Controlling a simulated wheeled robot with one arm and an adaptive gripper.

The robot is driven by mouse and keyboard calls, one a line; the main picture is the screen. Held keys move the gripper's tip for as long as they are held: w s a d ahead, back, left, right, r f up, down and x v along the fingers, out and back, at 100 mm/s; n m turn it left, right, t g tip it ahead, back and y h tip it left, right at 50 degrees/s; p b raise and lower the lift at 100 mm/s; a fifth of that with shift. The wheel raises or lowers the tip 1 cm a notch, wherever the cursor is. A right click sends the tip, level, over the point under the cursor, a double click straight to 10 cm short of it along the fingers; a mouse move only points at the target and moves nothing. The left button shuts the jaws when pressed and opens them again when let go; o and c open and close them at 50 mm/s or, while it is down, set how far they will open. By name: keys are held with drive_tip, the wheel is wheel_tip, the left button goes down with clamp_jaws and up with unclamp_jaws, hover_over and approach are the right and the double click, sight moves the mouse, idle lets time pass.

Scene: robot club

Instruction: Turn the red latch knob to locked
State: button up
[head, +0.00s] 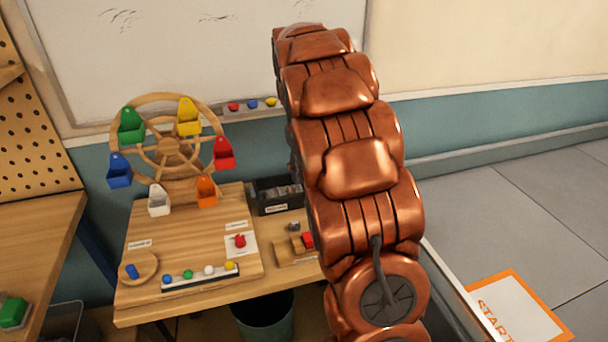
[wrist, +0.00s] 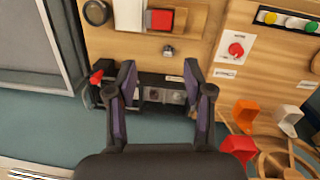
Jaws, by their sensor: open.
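The red latch knob (head: 240,240) sits on a white plate on the wooden board in the head view, below and right of the Ferris wheel. The knob also shows in the wrist view (wrist: 236,49), right of my gripper, with a light pointer mark on it. Small labels lie above and below it there, too small to read surely. My gripper (wrist: 160,72) is open and empty, its fingers apart over the black bin area. It is away from the knob and not touching it. In the head view my arm hides the gripper.
The wooden Ferris wheel (head: 170,150) with coloured buckets stands behind the knob. A strip of coloured balls (head: 200,273) lies in front. A black bin (head: 279,194) and a red block (head: 308,240) stand to the right. A round tray (head: 138,268) sits at the left.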

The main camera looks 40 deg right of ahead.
drive_tip(key=shift+s+a+r, duration=0.2)
drive_tip(key=shift+s+a, duration=0.4)
drive_tip(key=shift+a, duration=0.2)
drive_tip(key=s+a+r, duration=0.1)
drive_tip(key=s+a, duration=1.3)
drive_tip(key=s+a+f+n, duration=0.1)
drive_tip(key=s+a+f, duration=0.1)
drive_tip(key=s, duration=0.5)
drive_tip(key=s+a+f+n, duration=0.1)
drive_tip(key=s+a+f, duration=0.1)
drive_tip(key=s+a, duration=0.3)
drive_tip(key=s, duration=0.3)
drive_tip(key=shift+s+f+g, duration=0.25)
drive_tip(key=shift+g, duration=0.15)
